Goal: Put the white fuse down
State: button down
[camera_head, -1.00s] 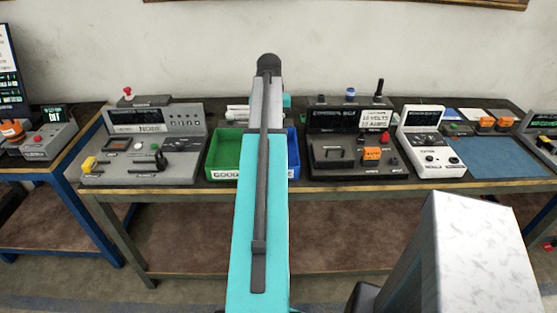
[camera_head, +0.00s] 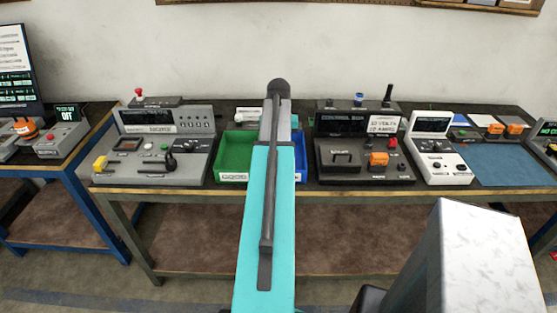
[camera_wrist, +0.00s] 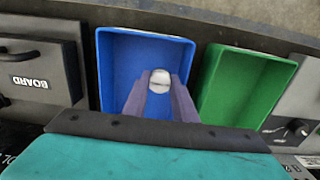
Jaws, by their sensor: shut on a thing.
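In the wrist view the white fuse (camera_wrist: 160,80) is pinched between the two fingertips of my gripper (camera_wrist: 160,90). My gripper is shut on it and holds it over the open blue bin (camera_wrist: 112,60). How far above the bin's floor it is I cannot tell. In the head view my turquoise arm hides the gripper and the fuse. It also covers much of the blue bin (camera_head: 301,160), leaving its right part in sight.
The green bin (camera_head: 234,158) stands beside the blue one; its front label reads GOOD. A grey tester console (camera_head: 162,150) is to its left. A dark console (camera_head: 362,160) with an orange knob is to the right of the bins. White objects (camera_head: 248,118) lie behind the bins.

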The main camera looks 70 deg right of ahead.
jog(key=shift+f, duration=0.15)
jog(key=shift+f+p, duration=0.5)
jog(key=shift+f, duration=1.25)
jog(key=shift+f, duration=0.1)
jog(key=c, duration=1.5)
grip_release()
jog(key=shift+o, duration=0.2)
jog(key=shift+r+p, duration=3.75)
jog(key=shift+r, duration=2.4)
